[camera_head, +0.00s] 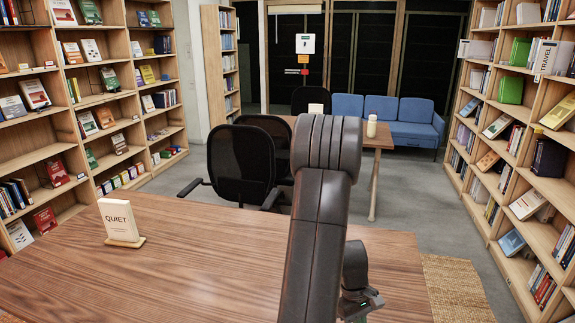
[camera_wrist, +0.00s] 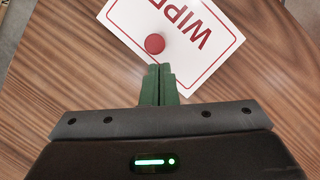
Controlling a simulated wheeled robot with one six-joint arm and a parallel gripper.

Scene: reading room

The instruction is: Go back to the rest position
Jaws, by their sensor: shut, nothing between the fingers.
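My gripper (camera_wrist: 158,84) shows in the wrist view with its two green fingers together and nothing between them. It is above the wooden table (camera_wrist: 60,60). A white card (camera_wrist: 212,62) with a red border and red lettering beginning "WIPE" lies just beyond the fingertips. A round red object (camera_wrist: 155,43) is on the card. In the head view my arm rises in front of the table (camera_head: 190,262) and bends down, and the fingers are hidden.
A "QUIET" sign (camera_head: 119,220) stands on the table's left part. Black chairs (camera_head: 240,160) stand behind the table. Bookshelves (camera_head: 90,90) line the left, with more shelves (camera_head: 530,190) on the right. A blue sofa (camera_head: 414,112) is at the back.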

